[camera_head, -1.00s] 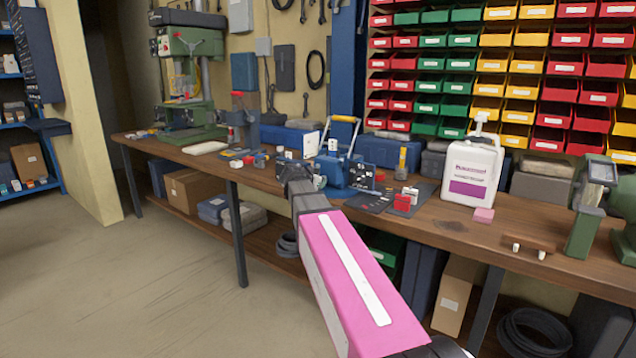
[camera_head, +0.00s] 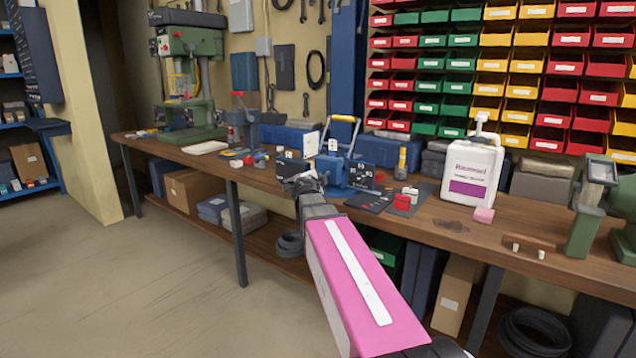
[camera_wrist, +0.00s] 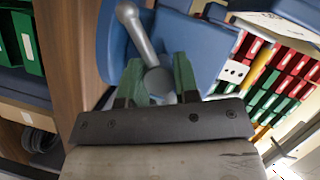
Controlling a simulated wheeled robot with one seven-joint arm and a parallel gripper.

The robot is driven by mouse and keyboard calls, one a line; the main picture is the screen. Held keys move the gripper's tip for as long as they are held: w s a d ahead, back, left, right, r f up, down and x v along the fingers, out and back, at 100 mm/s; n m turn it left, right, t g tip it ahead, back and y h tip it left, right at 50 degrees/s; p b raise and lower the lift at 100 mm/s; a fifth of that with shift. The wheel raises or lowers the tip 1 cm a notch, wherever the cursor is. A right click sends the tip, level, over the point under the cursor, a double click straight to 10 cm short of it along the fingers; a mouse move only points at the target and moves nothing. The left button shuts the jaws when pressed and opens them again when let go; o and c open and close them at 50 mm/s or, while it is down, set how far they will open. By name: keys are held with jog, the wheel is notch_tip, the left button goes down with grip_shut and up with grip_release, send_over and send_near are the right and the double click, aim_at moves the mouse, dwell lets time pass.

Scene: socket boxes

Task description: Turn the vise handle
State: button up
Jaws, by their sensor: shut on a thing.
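The blue vise (camera_head: 333,172) stands on the workbench, and its blue body (camera_wrist: 187,42) fills the upper middle of the wrist view. The grey metal vise handle (camera_wrist: 138,32) slants up and left from a round end in the wrist view. My gripper (camera_wrist: 158,73) has its two green fingers on either side of the round end and is shut on it. In the head view my gripper (camera_head: 304,184) is at the front of the vise, and the handle there is mostly hidden.
The workbench (camera_head: 455,226) carries a white jug (camera_head: 472,172), a pink block (camera_head: 484,215) and small parts on dark mats right of the vise. A green drill press (camera_head: 190,80) stands at the left. Coloured bins hang behind.

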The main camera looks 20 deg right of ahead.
jog(key=shift+s+m+t, duration=0.15)
jog(key=shift+m+t, duration=0.35)
jog(key=shift+m, duration=0.5)
jog(key=shift+m, duration=0.3)
jog(key=o, duration=0.9)
jog(key=v, duration=1)
jog(key=shift+s+a+f, duration=0.15)
jog(key=shift+s+a, duration=0.1)
jog(key=shift+s, duration=0.05)
